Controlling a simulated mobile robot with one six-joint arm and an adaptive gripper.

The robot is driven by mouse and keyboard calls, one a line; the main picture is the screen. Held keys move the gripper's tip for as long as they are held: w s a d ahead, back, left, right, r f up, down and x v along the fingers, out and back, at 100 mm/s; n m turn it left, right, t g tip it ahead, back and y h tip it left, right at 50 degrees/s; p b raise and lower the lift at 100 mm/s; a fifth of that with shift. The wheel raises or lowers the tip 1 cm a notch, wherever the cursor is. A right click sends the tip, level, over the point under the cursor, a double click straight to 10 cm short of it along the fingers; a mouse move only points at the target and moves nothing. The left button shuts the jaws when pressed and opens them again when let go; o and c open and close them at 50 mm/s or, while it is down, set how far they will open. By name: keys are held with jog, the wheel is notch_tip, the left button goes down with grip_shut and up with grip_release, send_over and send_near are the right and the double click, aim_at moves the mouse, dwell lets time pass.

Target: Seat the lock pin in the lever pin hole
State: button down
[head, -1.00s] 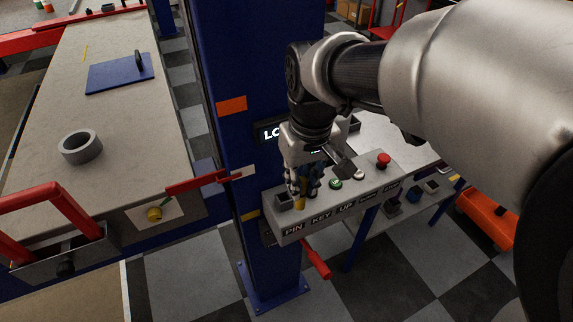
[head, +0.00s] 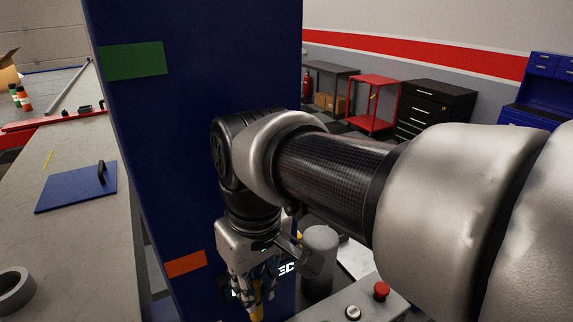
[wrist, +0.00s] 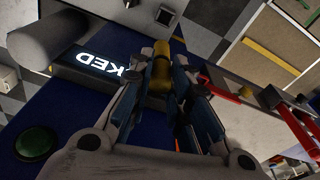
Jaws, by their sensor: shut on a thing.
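My gripper (head: 252,290) is shut on the yellow lock pin (head: 257,314), in front of the blue column near the bottom of the head view. In the wrist view, the pin (wrist: 161,74) sits between the fingertips (wrist: 165,85). It is clear of the control box. I cannot make out the lever or its pin hole with certainty in the current views.
The blue column (head: 190,130) stands close behind my gripper. A lit display (head: 286,269) and grey cylinder (head: 320,258) are beside it. The control box has a red button (head: 381,291) and a white button (head: 352,312). A red bar (wrist: 298,130) shows in the wrist view.

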jog(key=shift+s+f+b, duration=0.15)
jog(key=shift+f+b, duration=1.25)
jog(key=shift+f, duration=3)
jog(key=shift+s+f+b, duration=0.1)
jog(key=shift+f+b, duration=1.3)
jog(key=shift+f, duration=2.95)
jog(key=shift+f, duration=0.1)
jog(key=c, duration=2)
grip_release()
jog(key=shift+f, duration=0.1)
jog(key=o, duration=0.5)
